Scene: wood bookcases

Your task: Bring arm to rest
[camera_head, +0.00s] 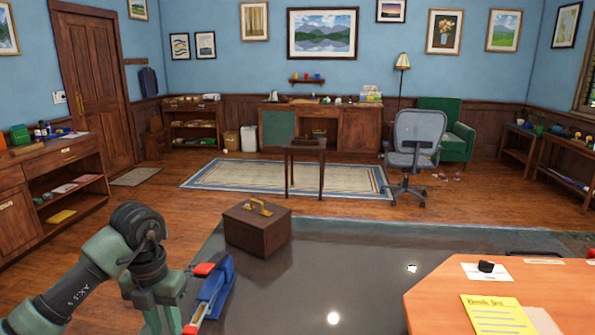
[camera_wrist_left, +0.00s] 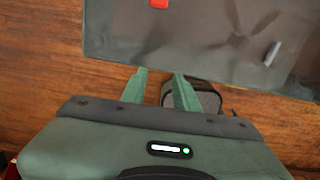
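My left arm (camera_head: 145,250) comes in from the left in the head view, bent at the wrist, beside the dark glossy table. In the left wrist view the two green fingers of my left gripper (camera_wrist_left: 160,73) stand apart with nothing between their tips. They point towards the table edge, over the wood floor. My right arm and right gripper are in neither view.
The dark table (camera_head: 340,275) bears a brown box (camera_head: 257,230) with a gold handle. A blue and red object (camera_head: 215,290) shows close beside my left wrist. An orange-brown desktop (camera_head: 440,300) with a yellow sheet (camera_head: 497,315) is at right.

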